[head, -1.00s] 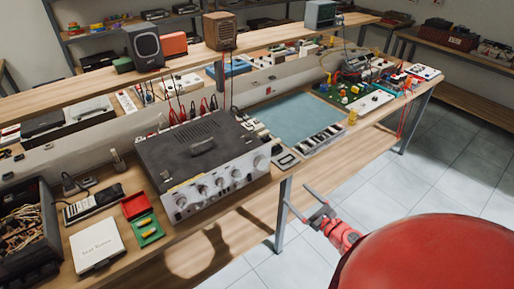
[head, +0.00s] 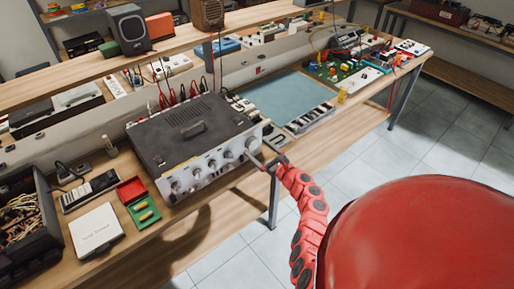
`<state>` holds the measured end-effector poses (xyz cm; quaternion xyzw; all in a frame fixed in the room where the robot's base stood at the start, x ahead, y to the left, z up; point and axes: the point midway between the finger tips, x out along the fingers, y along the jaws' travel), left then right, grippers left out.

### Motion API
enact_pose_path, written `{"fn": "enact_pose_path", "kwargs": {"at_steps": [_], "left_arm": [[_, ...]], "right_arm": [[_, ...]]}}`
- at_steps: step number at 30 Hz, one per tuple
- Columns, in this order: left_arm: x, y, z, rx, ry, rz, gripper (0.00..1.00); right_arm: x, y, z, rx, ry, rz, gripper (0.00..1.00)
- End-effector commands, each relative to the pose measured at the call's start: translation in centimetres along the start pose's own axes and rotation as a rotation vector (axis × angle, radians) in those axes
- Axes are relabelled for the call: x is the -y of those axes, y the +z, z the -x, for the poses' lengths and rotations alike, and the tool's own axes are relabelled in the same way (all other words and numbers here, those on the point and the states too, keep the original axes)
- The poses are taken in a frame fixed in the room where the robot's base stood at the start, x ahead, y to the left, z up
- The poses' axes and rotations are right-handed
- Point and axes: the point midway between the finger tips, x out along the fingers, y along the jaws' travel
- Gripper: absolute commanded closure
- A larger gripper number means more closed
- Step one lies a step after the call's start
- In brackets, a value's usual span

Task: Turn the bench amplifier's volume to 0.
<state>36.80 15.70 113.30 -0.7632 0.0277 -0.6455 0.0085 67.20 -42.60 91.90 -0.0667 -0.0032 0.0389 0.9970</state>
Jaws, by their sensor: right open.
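The bench amplifier (head: 190,140) is a dark grey box with a handle on top and a silver front panel (head: 204,176) that carries a row of several knobs. The largest knob (head: 253,144) is at the right end of the panel. My right gripper (head: 262,158) is open, just in front of that knob and slightly below it. I cannot tell whether its fingers touch the knob. The knob's pointer and marks are too small to read. My left gripper is not in view.
A red tray (head: 131,189), a green tray (head: 146,213) and a white box (head: 95,230) stand left of the amplifier. A blue mat (head: 290,97) lies to its right. The bench's front edge runs below the panel, with open tiled floor in front.

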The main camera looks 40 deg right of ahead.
Motion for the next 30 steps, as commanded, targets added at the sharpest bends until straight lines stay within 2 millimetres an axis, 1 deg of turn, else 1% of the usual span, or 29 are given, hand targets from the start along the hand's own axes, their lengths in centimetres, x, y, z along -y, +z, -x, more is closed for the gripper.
{"fn": "enact_pose_path", "kwargs": {"at_steps": [3, 6, 14, 15, 17, 18, 20, 21, 23, 24, 28, 30], "left_arm": [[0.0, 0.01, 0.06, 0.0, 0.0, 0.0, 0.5], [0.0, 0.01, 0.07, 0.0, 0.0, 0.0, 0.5], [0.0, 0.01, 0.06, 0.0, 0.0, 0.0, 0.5], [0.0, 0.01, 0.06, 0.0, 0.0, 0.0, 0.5], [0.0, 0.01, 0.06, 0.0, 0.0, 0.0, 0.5], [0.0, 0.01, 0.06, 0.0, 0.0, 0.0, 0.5], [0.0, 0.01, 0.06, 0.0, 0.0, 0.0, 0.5], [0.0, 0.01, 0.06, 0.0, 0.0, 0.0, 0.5], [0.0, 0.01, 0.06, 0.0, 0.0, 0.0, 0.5], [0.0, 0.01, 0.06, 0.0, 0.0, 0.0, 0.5], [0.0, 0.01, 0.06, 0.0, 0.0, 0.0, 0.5], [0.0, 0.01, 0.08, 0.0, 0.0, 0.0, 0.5]], "right_arm": [[-0.09, -0.04, -0.83, -0.001, 0.003, -0.001, 0.04], [-0.1, -0.04, -1.12, -0.001, 0.001, 0.0, 0.04], [-0.08, -0.05, -1.17, -0.001, 0.001, 0.0, 0.04], [-0.08, -0.05, -1.17, -0.002, 0.0, 0.0, 0.11], [-0.08, -0.05, -1.17, -0.001, 0.001, 0.0, 0.22], [-0.08, -0.05, -1.17, -0.002, 0.001, 0.0, 0.29], [-0.07, -0.05, -1.16, -0.002, 0.0, 0.0, 0.4], [-0.07, -0.05, -1.16, -0.002, 0.001, 0.0, 0.47], [-0.07, -0.05, -1.16, -0.002, 0.0, 0.0, 0.58], [-0.07, -0.05, -1.16, -0.002, 0.001, 0.0, 0.65], [-0.07, -0.04, -1.16, -0.002, 0.001, 0.0, 0.88], [-0.07, -0.05, -1.16, -0.001, 0.001, 0.001, 0.9]]}}
